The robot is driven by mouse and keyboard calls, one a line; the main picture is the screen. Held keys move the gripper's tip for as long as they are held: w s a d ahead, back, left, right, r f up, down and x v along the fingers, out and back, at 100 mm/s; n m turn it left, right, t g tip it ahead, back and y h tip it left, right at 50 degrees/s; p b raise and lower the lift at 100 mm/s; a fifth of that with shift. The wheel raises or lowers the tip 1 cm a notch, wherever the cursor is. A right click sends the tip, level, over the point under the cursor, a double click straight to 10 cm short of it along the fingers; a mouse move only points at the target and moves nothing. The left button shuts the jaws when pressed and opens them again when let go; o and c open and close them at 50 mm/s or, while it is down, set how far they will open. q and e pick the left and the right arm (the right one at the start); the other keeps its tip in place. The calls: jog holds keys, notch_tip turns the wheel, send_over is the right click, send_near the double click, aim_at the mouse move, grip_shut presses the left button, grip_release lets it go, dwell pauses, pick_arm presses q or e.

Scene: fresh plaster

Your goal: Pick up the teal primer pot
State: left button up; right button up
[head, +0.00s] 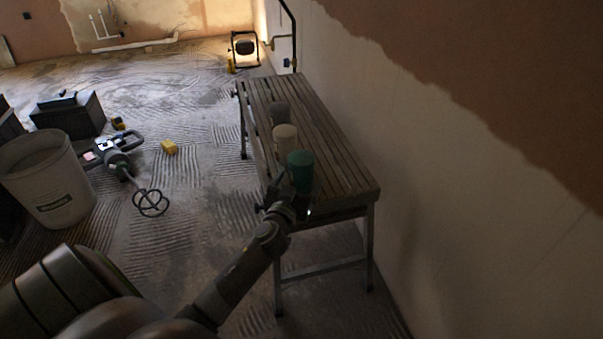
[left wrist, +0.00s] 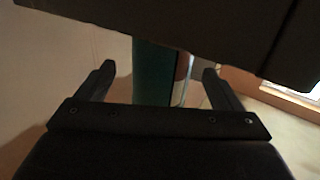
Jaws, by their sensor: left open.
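The teal primer pot (head: 300,170) stands upright near the front left edge of a slatted wooden bench (head: 345,178). My left gripper (head: 284,187) is at the bench's near left edge, close in front of the pot and partly overlapping its lower part. In the left wrist view the teal pot (left wrist: 152,75) shows between the two open fingers (left wrist: 158,80), nearer the left one. Its top is hidden there by a dark part across the upper picture. I cannot tell whether the fingers touch it. My right gripper is not in view.
A cream pot (head: 285,138) and a dark grey pot (head: 278,113) stand behind the teal one. A plastered wall (head: 390,130) runs along the bench's right side. On the floor at left are a white bucket (head: 48,185), a mixer (head: 118,160) and a yellow block (head: 169,147).

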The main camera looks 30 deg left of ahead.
pick_arm(q)
jog(key=x, duration=0.5)
jog(key=shift+r, duration=0.2)
jog(key=shift+w+a, duration=0.1)
jog(key=shift+w, duration=0.05)
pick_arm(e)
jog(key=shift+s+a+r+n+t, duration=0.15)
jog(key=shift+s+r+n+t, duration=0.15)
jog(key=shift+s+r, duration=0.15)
pick_arm(q)
jog(key=shift+c, duration=0.5)
jog(key=c, duration=1.3)
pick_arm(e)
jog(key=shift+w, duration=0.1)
pick_arm(q)
jog(key=shift+r, duration=0.1)
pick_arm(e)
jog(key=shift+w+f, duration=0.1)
